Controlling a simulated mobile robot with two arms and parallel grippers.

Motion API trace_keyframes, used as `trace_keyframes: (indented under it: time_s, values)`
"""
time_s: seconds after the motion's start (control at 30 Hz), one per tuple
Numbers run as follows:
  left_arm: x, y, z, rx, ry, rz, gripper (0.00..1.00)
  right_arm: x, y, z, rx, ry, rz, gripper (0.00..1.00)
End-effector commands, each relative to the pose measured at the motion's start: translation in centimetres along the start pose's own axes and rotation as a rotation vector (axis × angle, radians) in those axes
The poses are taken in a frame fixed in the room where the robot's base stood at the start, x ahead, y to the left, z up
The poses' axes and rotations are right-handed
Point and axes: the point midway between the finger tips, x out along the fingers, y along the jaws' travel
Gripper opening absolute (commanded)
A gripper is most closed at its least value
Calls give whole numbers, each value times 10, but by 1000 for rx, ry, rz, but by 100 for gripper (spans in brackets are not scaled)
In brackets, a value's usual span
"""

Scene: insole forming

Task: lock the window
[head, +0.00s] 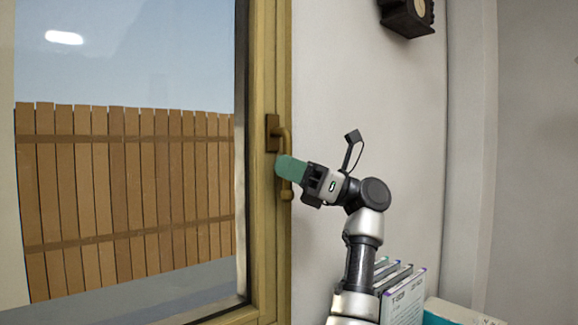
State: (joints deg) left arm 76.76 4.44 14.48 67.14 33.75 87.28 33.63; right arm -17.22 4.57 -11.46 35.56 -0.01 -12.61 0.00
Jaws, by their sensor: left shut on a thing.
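The window (125,60) fills the left side of the head view, and its brown-gold frame (264,60) appears closed against the wall. The window handle (287,138) sits on the right side of the frame. Its grip hangs straight down from its base plate (271,125). My left gripper (281,167), with green fingers, is shut on the middle of the handle's grip and hides that part. The lower end of the handle shows just below the fingers. My right gripper is not in view.
Several upright books or boxes (407,298) stand behind my arm at the lower right, with a teal and white box (455,314) beside them. A dark fixture (407,17) is on the wall above. The pale wall (350,80) right of the window is clear.

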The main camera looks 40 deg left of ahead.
Motion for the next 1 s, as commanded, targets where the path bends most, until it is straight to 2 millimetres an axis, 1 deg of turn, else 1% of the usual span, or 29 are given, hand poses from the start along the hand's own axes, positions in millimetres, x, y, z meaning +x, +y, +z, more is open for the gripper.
trace_keyframes:
  time_s: [0.4, 0.43, 0.57, 0.6, 0.87, 0.97, 1.0]
  values:
    - [1, 0, 0, -7, 9, 1, 0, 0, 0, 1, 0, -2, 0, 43]
    - [1, 0, 0, -7, 9, 1, 22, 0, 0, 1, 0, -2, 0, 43]
    - [1, 0, 0, -7, 8, 1, 42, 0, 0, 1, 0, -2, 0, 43]
    - [1, 0, 0, -6, 8, 1, 44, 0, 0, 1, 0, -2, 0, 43]
    - [0, 0, 0, -5, 7, 1, 44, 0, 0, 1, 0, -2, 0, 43]
    - [-7, 0, 0, -5, 7, 0, 44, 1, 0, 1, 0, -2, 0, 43]
    - [-12, 0, 0, -5, 6, -1, 44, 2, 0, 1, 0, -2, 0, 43]
